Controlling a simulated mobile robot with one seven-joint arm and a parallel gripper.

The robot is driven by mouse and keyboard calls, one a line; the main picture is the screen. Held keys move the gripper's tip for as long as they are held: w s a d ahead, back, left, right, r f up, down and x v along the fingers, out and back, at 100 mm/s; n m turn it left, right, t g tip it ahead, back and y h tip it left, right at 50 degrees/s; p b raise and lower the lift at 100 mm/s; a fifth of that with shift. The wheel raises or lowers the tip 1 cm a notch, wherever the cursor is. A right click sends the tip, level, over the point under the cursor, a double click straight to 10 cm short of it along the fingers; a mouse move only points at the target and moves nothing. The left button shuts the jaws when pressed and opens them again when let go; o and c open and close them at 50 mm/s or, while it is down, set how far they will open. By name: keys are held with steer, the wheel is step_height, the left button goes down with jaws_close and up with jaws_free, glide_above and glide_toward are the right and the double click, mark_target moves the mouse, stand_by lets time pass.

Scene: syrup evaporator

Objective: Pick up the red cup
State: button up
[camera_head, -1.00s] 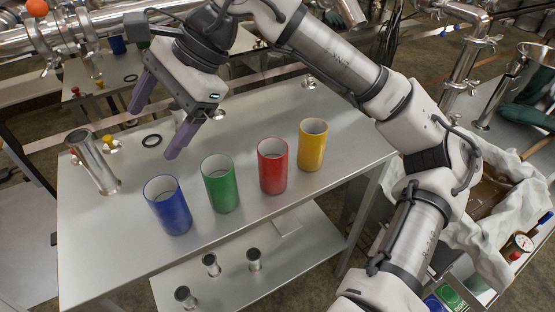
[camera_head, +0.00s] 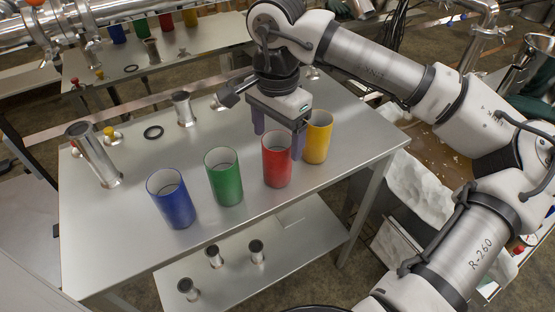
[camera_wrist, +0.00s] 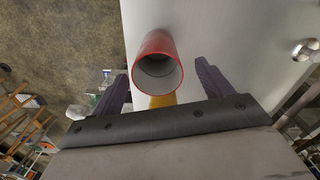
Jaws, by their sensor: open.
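The red cup (camera_head: 276,165) stands upright on the steel table in a row with other cups, third from the left. In the wrist view the red cup (camera_wrist: 151,45) shows its open rim and hollow inside. My gripper (camera_head: 278,138) is open and empty at the far side of the red cup. One purple finger is behind it and the other is at its right, near the yellow cup. In the wrist view the red cup's rim lies between the two fingers of my gripper (camera_wrist: 160,82). Whether a finger touches it I cannot tell.
The yellow cup (camera_head: 319,138) stands close on the right of the red one. The green cup (camera_head: 224,180) and blue cup (camera_head: 171,203) stand to the left. A steel tube (camera_head: 94,155) and a black ring (camera_head: 153,132) are at the table's left. The table's front is bare.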

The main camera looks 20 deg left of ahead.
steer(key=shift+s+f+p, duration=0.15)
steer(key=shift+f+p, duration=0.2)
steer(key=shift+f, duration=1)
steer(key=shift+s+f+p, duration=0.1)
steer(key=shift+f+p, duration=0.2)
steer(key=shift+f, duration=1)
steer(key=c, duration=1.1)
steer(key=shift+r, duration=0.1)
